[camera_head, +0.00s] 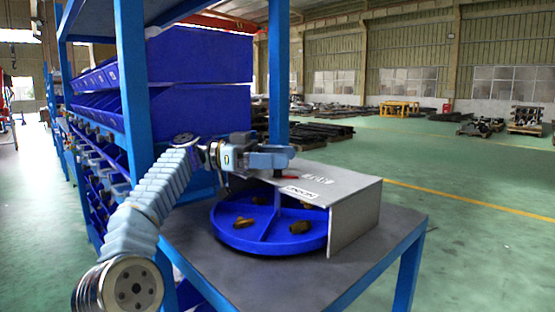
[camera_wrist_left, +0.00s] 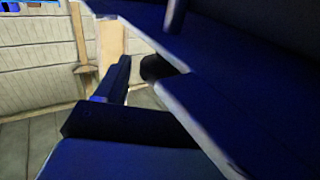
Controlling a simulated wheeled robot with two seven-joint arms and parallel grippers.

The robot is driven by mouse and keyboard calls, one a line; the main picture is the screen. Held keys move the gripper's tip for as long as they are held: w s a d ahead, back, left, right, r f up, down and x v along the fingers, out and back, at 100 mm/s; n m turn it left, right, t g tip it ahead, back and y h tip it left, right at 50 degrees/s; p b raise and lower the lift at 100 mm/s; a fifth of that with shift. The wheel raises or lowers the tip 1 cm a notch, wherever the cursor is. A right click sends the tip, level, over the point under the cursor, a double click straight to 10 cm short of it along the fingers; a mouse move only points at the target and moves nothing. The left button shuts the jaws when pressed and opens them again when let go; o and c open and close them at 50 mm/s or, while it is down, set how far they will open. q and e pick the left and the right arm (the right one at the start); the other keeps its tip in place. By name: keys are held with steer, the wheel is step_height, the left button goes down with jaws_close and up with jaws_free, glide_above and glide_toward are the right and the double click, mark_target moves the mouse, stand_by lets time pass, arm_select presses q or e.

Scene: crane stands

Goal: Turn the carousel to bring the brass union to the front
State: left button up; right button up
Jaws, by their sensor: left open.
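The blue round carousel (camera_head: 262,246) stands on the dark table, with dividers splitting it into compartments. Its rear part lies under a grey cover. Several small brass-coloured fittings lie in it: one at the front left (camera_head: 243,223), one at the front right (camera_head: 300,227), others further back in shadow. They are too small for me to tell which is the brass union. My left gripper (camera_head: 289,152) is open and appears above the cover's back left edge, apart from the fittings. In the left wrist view dark blue finger parts (camera_wrist_left: 115,82) show, with no fitting between them. My right gripper is out of view.
The grey cover (camera_head: 355,215) has a side panel standing right of the carousel. A blue shelf with bins (camera_head: 200,75) rises behind and left, with a blue post (camera_head: 279,70) close to my gripper. The table's front (camera_head: 240,285) is clear.

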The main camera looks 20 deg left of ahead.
arm_select(q)
step_height(320, 180, up, 2)
steer(key=shift+r+p, duration=0.2)
steer(key=shift+p, duration=0.4)
steer(key=s+d+r+b, duration=0.3)
steer(key=s+d+r, duration=0.3)
steer(key=s+r, duration=0.3)
steer(key=s, duration=0.3)
steer(key=shift+s+r, duration=0.35)
steer(key=shift+r, duration=0.05)
